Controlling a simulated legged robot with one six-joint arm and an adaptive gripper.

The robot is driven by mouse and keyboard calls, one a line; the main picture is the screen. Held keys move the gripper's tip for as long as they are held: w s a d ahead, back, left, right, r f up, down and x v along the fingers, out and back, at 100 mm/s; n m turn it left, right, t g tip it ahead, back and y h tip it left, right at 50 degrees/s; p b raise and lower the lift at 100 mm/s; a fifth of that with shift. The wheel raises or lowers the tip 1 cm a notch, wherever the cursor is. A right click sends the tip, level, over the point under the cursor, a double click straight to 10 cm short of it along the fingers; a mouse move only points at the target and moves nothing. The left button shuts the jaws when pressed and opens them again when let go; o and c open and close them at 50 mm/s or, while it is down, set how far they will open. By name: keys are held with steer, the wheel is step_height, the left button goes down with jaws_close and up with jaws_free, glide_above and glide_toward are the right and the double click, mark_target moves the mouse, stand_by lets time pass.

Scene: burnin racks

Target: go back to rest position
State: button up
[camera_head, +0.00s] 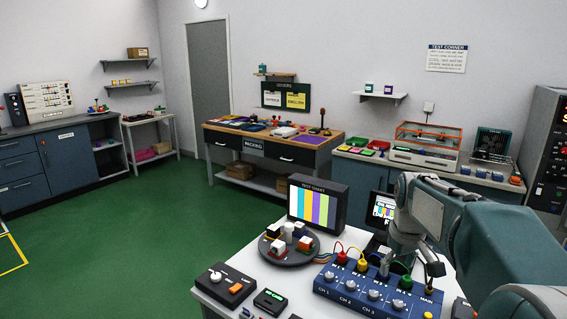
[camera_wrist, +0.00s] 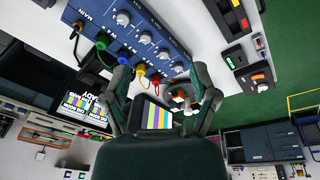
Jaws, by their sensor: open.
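My gripper (camera_wrist: 160,82) is open in the wrist view, its two dark fingers spread with nothing held between them. It is over the white bench, close to the blue channel box (camera_wrist: 135,38), with coloured plugs and the test chart screen (camera_wrist: 155,117) showing between the fingers. In the head view my arm reaches in from the right and bends down by the blue channel box (camera_head: 350,292); the fingertips are hard to make out there. The round dark turntable (camera_head: 285,258) with small blocks stands to the left of the box.
The test chart screen (camera_head: 318,203) stands upright behind the turntable. A black switch box (camera_head: 225,286) lies at the bench's left. Cables run from the channel box. A packing table (camera_head: 265,142) and side counters stand along the walls. Green floor to the left is open.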

steer(key=s+a+m+t, duration=0.1)
steer(key=s+a, duration=0.3)
steer(key=s, duration=0.8)
steer(key=s+a+f+m+t, duration=0.1)
steer(key=s+a, duration=0.4)
steer(key=s, duration=0.7)
steer(key=shift+s+m+t, duration=0.3)
steer(key=shift+m+t, duration=0.4)
steer(key=shift+t, duration=0.1)
